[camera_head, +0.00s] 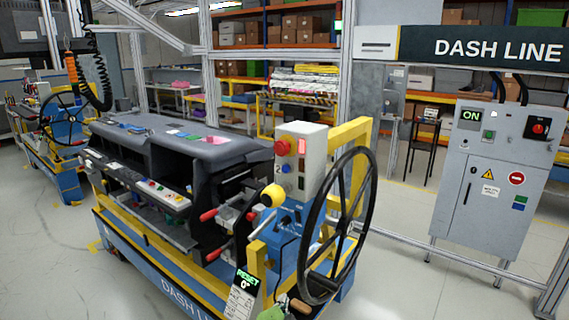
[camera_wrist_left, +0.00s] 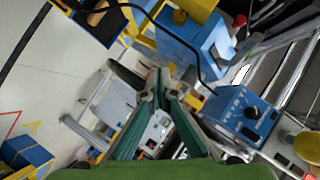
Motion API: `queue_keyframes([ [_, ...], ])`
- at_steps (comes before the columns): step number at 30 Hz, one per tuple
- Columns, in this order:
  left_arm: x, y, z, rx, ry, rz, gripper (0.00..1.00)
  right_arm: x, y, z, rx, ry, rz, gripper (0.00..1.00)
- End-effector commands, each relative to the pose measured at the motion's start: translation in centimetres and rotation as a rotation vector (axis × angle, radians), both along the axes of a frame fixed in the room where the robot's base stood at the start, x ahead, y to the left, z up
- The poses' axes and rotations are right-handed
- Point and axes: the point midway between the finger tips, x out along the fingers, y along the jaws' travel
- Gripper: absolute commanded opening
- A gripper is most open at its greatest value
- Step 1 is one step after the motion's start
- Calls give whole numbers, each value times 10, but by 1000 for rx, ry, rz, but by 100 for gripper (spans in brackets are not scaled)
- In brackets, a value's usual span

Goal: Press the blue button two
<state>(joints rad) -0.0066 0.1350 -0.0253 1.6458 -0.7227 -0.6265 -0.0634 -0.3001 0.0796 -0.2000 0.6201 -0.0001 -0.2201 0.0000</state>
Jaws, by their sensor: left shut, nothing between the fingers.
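The blue button two (camera_head: 285,167) is on the front of the light grey control box (camera_head: 311,146), below a red mushroom button (camera_head: 282,147) and beside a "2" label. My left gripper (camera_head: 277,308) shows only partly at the bottom edge of the head view, well below the control box and apart from the button. In the left wrist view its green fingers (camera_wrist_left: 162,78) meet at the tips and hold nothing. I cannot make out the blue button in the left wrist view. My right gripper is not in view.
A black steering wheel (camera_head: 337,226) stands close to the right of the control box. A yellow knob (camera_head: 272,196) and red-tipped levers (camera_head: 208,215) are below and left. A RESET display (camera_head: 245,285) is near the bottom. The floor (camera_head: 400,270) at right is clear.

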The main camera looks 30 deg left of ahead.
Motion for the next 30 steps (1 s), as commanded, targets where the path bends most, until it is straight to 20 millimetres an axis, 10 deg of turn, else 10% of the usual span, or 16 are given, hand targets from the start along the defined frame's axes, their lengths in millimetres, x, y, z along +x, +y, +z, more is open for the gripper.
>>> queue_keyframes([
  [18, -10, 56, 296, 252, -376, 186, 0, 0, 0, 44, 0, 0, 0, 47],
  [30, -23, 66, 358, 329, -464, 235, 0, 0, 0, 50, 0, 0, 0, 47],
])
